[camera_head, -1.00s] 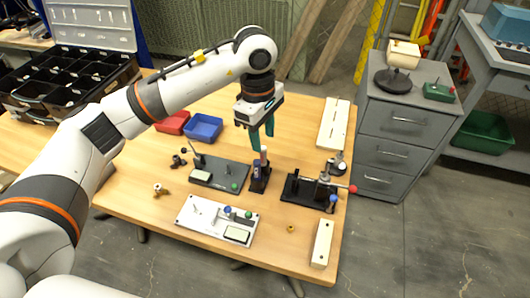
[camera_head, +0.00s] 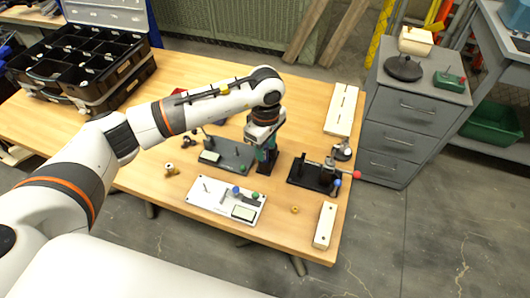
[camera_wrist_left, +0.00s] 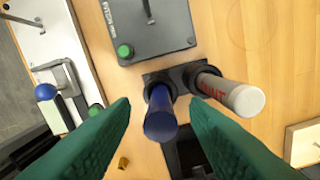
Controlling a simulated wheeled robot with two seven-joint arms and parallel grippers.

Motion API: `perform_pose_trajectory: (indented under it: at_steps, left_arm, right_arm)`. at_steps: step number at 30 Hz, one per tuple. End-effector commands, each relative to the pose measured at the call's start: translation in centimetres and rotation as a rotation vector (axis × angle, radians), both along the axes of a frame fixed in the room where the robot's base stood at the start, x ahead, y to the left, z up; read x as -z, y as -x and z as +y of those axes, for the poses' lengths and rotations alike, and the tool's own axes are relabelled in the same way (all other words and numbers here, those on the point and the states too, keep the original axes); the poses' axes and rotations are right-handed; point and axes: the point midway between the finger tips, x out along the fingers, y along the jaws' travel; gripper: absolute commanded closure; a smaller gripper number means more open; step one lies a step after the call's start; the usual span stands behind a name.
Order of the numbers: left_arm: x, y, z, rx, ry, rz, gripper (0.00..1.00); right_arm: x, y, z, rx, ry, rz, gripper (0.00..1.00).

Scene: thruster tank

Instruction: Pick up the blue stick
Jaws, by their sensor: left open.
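The blue stick (camera_wrist_left: 160,115) stands upright in a black holder (camera_wrist_left: 180,75) in the left wrist view. A white stick with red lettering (camera_wrist_left: 235,95) stands beside it in the same holder. My left gripper (camera_wrist_left: 160,112) is open, with its green fingers on either side of the blue stick's top end; I cannot tell whether they touch it. In the head view my left gripper (camera_head: 264,153) is over the holder (camera_head: 266,168) and hides most of the sticks. My right gripper is not in view.
A dark grey board (camera_head: 225,155) and a white board (camera_head: 226,201) lie left of the holder. A black fixture with a red knob (camera_head: 318,177) stands to its right. A black compartment case (camera_head: 85,65) is at the back left.

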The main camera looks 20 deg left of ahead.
Motion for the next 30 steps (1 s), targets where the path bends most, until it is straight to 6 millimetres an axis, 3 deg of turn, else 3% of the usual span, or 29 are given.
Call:
perform_pose_trajectory:
  at_steps: [8, 16, 25, 30]
  left_arm:
    - [0.4, 0.0, 0.0, 0.001, 0.001, -0.002, 0.58]
    - [0.4, 0.0, 0.0, 0.0, 0.001, -0.002, 1.0]
    - [0.1, -0.1, 0.0, 0.0, 0.001, -0.003, 1.0]
    - [-2.2, -0.1, 0.0, 0.0, 0.001, -0.006, 1.0]
  right_arm:
    - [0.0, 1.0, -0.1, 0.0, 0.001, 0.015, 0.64]
    - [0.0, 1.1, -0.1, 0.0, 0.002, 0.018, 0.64]
    - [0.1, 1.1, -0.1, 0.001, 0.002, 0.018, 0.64]
    - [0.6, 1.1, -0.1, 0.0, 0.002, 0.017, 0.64]
